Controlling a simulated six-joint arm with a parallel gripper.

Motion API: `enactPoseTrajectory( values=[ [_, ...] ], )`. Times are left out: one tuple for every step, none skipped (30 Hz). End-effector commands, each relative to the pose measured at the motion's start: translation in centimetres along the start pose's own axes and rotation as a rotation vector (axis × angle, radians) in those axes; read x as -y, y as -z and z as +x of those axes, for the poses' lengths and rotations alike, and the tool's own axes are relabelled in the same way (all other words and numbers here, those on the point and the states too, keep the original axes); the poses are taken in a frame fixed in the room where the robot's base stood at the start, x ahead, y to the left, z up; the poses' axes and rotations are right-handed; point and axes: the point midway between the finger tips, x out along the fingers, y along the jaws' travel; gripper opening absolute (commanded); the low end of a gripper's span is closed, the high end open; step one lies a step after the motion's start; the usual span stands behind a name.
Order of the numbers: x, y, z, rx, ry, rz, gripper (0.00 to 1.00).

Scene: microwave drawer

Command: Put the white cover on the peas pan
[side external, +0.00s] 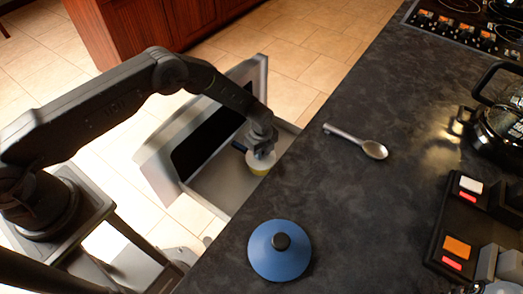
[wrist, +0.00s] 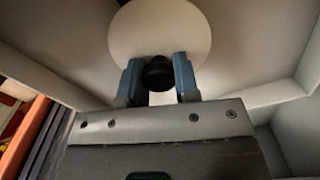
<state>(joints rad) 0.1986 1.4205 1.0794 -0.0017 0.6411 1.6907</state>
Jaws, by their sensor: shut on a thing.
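The white cover (wrist: 160,28) is a pale round disc with a black knob (wrist: 157,73) in the wrist view. My gripper (wrist: 158,78) has its two blue fingers closed on either side of the knob. In the side view the cover (side external: 262,156) is below my gripper (side external: 260,146), inside the open drawer (side external: 212,190). A small yellowish patch (side external: 260,171) shows just under the cover; I cannot tell whether it is part of a pan or whether the cover touches it. No peas are visible.
A blue lid (side external: 281,262) with a black knob lies on the dark counter (side external: 345,215). A dark pot (side external: 500,128) and a black tray (side external: 445,230) stand at the right. The drawer walls (wrist: 60,62) surround my gripper closely.

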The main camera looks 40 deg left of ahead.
Motion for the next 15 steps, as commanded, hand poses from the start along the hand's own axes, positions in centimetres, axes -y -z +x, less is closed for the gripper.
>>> enactPoseTrajectory(
  values=[
    [0.01,0.0,-0.01,0.0,0.0,0.0,0.07],
    [0.01,0.0,-0.01,0.0,0.0,0.0,0.07],
    [0.01,0.0,-0.01,0.0,0.0,0.0,0.07],
    [0.01,0.0,-0.01,0.0,0.0,0.0,0.07],
    [0.01,0.0,-0.01,0.0,0.0,0.0,0.31],
    [0.01,0.0,-0.01,0.0,0.0,0.0,0.35],
    [0.01,0.0,-0.01,0.0,0.0,0.0,0.38],
    [0.01,0.0,-0.01,0.0,0.0,0.0,0.41],
    [0.0,0.0,-0.01,0.0,0.0,0.0,0.44],
    [0.01,0.0,-0.01,0.0,0.0,0.0,0.47],
    [0.01,0.0,-0.01,0.0,0.0,0.0,0.5],
    [0.0,0.0,-0.01,0.0,0.0,0.0,0.54],
    [0.0,0.0,-0.01,0.0,0.0,0.0,0.57],
    [0.0,0.0,-0.01,0.0,0.0,0.0,0.59],
    [0.0,0.0,-0.01,0.0,0.0,0.0,0.59]
  ],
)
